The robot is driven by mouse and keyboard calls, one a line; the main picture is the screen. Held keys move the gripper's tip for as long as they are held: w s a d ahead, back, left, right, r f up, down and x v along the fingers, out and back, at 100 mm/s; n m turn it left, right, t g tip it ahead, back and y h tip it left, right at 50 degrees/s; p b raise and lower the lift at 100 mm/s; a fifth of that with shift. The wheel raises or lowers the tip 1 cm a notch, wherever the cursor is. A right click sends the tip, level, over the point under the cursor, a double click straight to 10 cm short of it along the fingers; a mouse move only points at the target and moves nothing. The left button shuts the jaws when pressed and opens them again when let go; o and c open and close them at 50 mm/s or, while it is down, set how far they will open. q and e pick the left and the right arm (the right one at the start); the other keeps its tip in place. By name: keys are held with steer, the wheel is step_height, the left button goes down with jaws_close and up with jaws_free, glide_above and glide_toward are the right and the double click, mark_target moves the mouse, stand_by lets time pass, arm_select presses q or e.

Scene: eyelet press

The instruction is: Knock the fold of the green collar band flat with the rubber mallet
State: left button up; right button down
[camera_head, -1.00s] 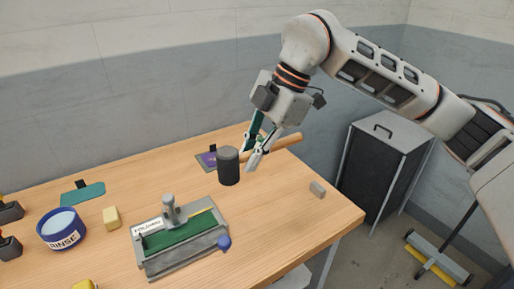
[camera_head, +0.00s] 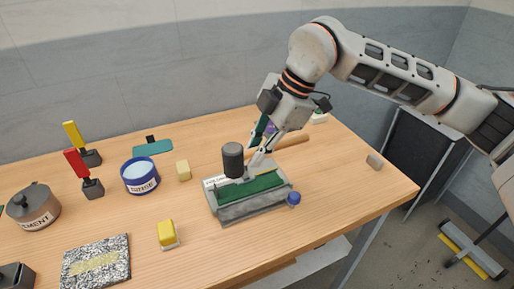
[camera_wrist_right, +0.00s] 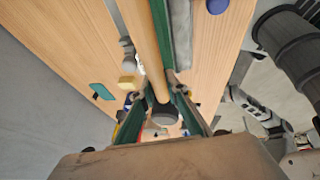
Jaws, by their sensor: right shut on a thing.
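The rubber mallet has a dark grey cylinder head (camera_head: 233,160) and a wooden handle (camera_head: 292,142). My right gripper (camera_head: 262,158) is shut on the handle near the head, and the handle sticks out to the right. The handle also crosses the right wrist view (camera_wrist_right: 144,40) between the fingers. The folding jig (camera_head: 238,213) lies on the table with the green collar band (camera_head: 250,187) along it. The mallet head is over the jig's back edge and hides part of its label; I cannot tell whether it touches. The fold itself is too small to make out.
A blue rinse pot (camera_head: 140,178), a cement pot (camera_head: 34,208), a yellow block (camera_head: 183,171) and a yellow-topped brush (camera_head: 168,234) stand left of the jig. A speckled slab (camera_head: 95,262) lies front left.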

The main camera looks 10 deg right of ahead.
steer(key=shift+f+b, duration=0.6)
steer(key=shift+f, duration=0.5)
steer(key=b, duration=0.2)
glide_above(256, 192)
step_height(256, 192, down, 4)
steer(key=shift+f, duration=0.25)
steer(key=shift+f+b, duration=0.35)
steer(key=shift+f, duration=0.3)
steer(key=shift+r+p, duration=0.9)
steer(key=shift+r, duration=0.7)
steer(key=shift+f, duration=0.2)
